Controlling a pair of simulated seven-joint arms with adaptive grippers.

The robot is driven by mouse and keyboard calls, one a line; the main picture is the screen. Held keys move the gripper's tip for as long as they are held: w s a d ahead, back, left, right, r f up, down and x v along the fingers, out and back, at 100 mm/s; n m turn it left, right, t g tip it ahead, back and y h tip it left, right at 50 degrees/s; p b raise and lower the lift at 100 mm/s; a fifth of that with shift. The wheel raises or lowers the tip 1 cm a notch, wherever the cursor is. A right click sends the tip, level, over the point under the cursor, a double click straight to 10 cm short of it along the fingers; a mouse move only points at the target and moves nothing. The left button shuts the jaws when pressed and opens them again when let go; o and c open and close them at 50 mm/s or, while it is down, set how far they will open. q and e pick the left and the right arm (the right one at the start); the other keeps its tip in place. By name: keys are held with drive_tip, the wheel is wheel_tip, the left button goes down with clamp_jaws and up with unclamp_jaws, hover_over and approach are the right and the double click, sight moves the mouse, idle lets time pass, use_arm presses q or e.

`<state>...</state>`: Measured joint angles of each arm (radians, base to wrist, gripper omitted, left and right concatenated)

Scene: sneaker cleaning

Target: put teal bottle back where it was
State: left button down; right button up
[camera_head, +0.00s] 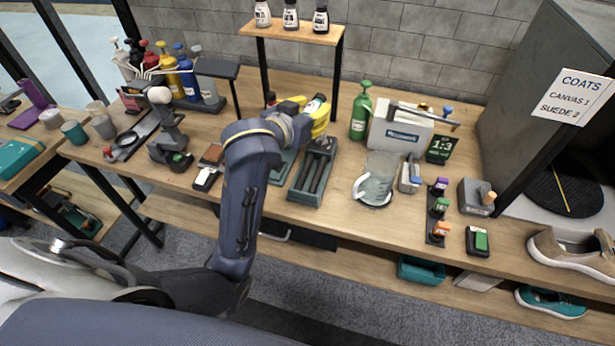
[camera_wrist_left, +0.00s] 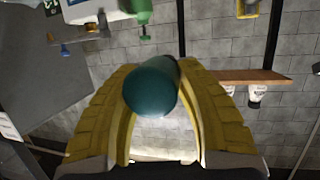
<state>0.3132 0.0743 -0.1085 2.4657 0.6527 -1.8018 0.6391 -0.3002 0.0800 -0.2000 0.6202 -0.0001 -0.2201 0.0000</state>
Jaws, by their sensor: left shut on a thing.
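My left gripper (camera_head: 308,115) has yellow fingers and is above the back of the workbench, beside the small wooden riser. It is shut on the teal bottle (camera_wrist_left: 150,90), whose rounded teal end faces the left wrist camera between the two fingers. In the head view only a small dark and white top part of the bottle (camera_head: 316,102) shows above the fingers; the rest is hidden. The wooden riser (camera_head: 292,33) carries several small bottles with white labels along its top. My right gripper is not in view.
A green pump bottle (camera_head: 361,112) stands just right of the gripper, next to a white box (camera_head: 400,130). A brush tray (camera_head: 314,172) lies below the gripper. Several pump bottles stand at the back left.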

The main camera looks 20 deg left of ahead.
use_arm(q)
wheel_tip(320, 180, down, 19)
drive_tip(key=shift+f, duration=0.15)
idle(0.6)
drive_tip(key=shift+f, duration=0.2)
drive_tip(key=c, duration=0.9)
unclamp_jaws()
